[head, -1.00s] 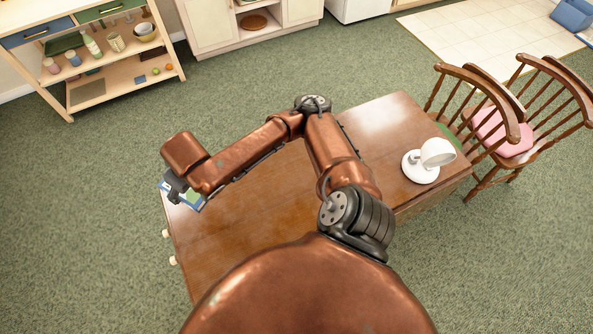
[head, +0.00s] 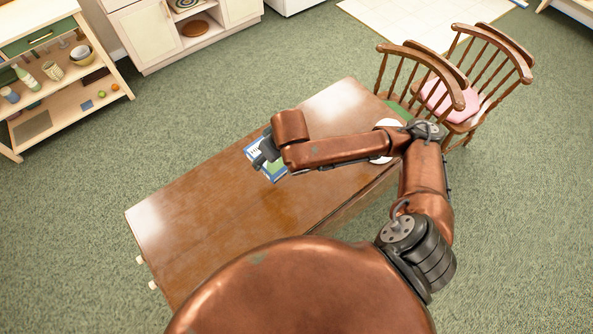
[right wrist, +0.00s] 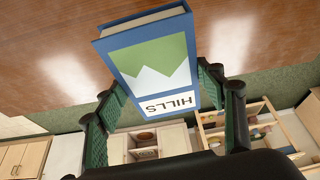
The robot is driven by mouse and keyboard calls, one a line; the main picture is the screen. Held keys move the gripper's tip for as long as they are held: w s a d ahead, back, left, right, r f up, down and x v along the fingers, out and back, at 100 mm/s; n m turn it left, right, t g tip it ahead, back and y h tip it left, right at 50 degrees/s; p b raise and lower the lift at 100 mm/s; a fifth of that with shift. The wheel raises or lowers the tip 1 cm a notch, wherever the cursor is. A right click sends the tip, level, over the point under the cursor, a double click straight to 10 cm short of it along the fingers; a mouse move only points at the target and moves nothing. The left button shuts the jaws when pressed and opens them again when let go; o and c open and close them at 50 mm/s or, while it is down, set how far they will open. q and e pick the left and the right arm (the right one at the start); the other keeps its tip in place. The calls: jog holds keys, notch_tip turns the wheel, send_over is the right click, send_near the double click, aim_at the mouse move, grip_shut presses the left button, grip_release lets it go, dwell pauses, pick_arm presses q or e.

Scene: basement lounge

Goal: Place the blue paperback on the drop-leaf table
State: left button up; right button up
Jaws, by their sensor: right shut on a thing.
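The blue paperback (head: 276,170), blue-edged with a green and white cover, is held above the drop-leaf table (head: 190,222) near its far long edge. In the right wrist view the book (right wrist: 150,65) shows the word HILLS, with the brown tabletop (right wrist: 50,65) behind it. My right gripper (head: 264,150) is shut on the book, with its dark fingers on either side of it. The gap between book and tabletop is hard to judge. My left gripper is out of view.
A white lamp (head: 380,157) stands at the table's right end, mostly hidden by my arm. Wooden chairs (head: 462,98), one with a pink cushion, stand beyond that end. A shelf unit (head: 75,90) is at the far left. The table's left half is clear.

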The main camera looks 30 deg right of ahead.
jog(key=s+d+f+n+g+y+p, duration=0.1)
jog(key=s+d+n+p, duration=0.25)
jog(key=s+p, duration=0.2)
jog(key=s+d+f+n+y+p, duration=0.2)
jog(key=s+n+p, duration=0.3)
jog(key=p, duration=0.1)
jog(key=w+d+f, duration=0.1)
jog(key=w+f, duration=0.1)
jog(key=w, duration=0.2)
jog(key=w+d+f, duration=0.2)
jog(key=w+f, duration=0.1)
jog(key=w+d+f, duration=0.2)
jog(key=w+f, duration=0.1)
jog(key=w, duration=0.1)
jog(key=shift+w+f+b, duration=0.25)
jog(key=shift+w+b, duration=0.1)
jog(key=shift+b, duration=0.05)
jog(key=shift+w+d+f, duration=0.2)
jog(key=shift+w+f, duration=0.1)
jog(key=shift+f, duration=1.75)
jog(key=o, duration=1.3)
jog(key=shift+f+g, duration=0.1)
jog(key=shift+g, duration=0.2)
